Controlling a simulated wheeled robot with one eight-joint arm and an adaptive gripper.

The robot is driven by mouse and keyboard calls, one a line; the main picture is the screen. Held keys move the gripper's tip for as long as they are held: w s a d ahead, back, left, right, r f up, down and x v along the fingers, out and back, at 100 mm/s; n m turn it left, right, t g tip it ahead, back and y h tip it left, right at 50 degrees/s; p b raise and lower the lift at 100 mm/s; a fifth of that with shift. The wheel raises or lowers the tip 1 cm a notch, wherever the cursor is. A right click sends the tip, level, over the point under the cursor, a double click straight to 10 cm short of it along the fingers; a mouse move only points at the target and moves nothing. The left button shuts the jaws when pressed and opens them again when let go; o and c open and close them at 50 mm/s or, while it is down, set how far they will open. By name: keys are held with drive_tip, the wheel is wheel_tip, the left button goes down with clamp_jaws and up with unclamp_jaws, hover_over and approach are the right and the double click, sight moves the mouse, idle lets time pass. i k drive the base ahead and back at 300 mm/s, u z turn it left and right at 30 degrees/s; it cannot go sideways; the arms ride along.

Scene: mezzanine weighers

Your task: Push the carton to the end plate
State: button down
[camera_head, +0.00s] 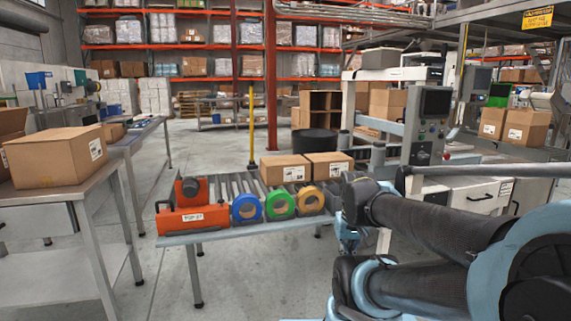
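Two brown cartons with white labels stand side by side on the roller conveyor (213,184): a left carton (285,169) and a right carton (328,166). I cannot tell which of them is the task's carton. An orange unit (193,208) with a label and a black handle sits at the conveyor's left end; I cannot make out a separate end plate. My dark arm reaches in from the right, and its wrist area (348,232) hangs in front of the conveyor's right part. The fingers cannot be made out, and no contact with a carton shows.
A large carton (57,157) sits on a steel table at left. A weighing machine with a screen (435,103) stands behind at right. Rollers left of the cartons are bare.

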sight(290, 170)
drive_tip(key=k, duration=1)
drive_tip(key=u, duration=0.6)
drive_tip(key=i, duration=2.4)
drive_tip(key=z, duration=0.7)
